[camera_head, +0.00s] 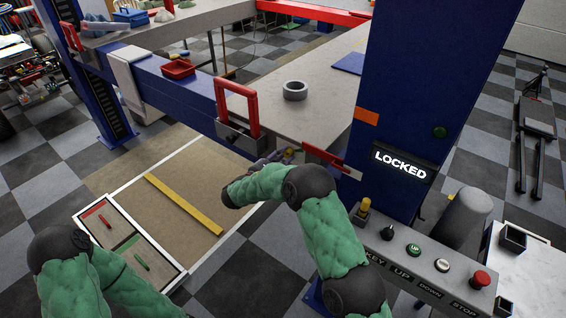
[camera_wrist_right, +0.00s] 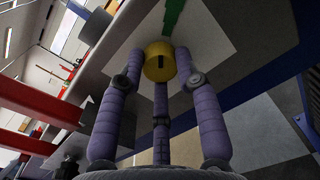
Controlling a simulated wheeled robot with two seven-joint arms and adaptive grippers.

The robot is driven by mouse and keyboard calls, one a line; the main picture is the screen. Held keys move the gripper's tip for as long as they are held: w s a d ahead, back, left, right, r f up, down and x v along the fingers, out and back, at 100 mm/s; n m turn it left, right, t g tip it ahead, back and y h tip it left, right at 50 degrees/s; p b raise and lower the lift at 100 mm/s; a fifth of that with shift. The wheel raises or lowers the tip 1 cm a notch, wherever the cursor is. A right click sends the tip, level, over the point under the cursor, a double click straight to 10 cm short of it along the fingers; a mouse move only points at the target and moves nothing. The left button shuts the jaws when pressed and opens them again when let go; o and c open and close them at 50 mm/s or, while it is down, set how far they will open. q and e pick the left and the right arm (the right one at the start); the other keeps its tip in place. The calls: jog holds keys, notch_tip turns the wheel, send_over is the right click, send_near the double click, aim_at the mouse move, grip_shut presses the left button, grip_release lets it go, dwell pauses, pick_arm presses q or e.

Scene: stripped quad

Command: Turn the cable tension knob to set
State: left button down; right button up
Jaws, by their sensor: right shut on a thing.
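The cable tension knob (camera_wrist_right: 159,62) is a yellow cylinder with a dark slot mark, in the middle of the right wrist view. It sits on a grey panel beside a green strip (camera_wrist_right: 174,14).
A blue post (camera_head: 410,90) with a sign (camera_head: 401,163) reading LOCKED stands right of my right arm. A control box (camera_head: 420,262) with buttons is below it. Red handles (camera_head: 238,106) stick up along the beam. A grey ring (camera_head: 295,90) lies on the platform.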

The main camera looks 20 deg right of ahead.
jog(key=shift+s+a+f+m+b, duration=0.1)
jog(key=shift+f+m+b, duration=0.45)
jog(key=shift+m+b, duration=0.65)
jog(key=o, duration=1)
jog(key=shift+o, duration=0.7)
jog(key=shift+r, duration=0.25)
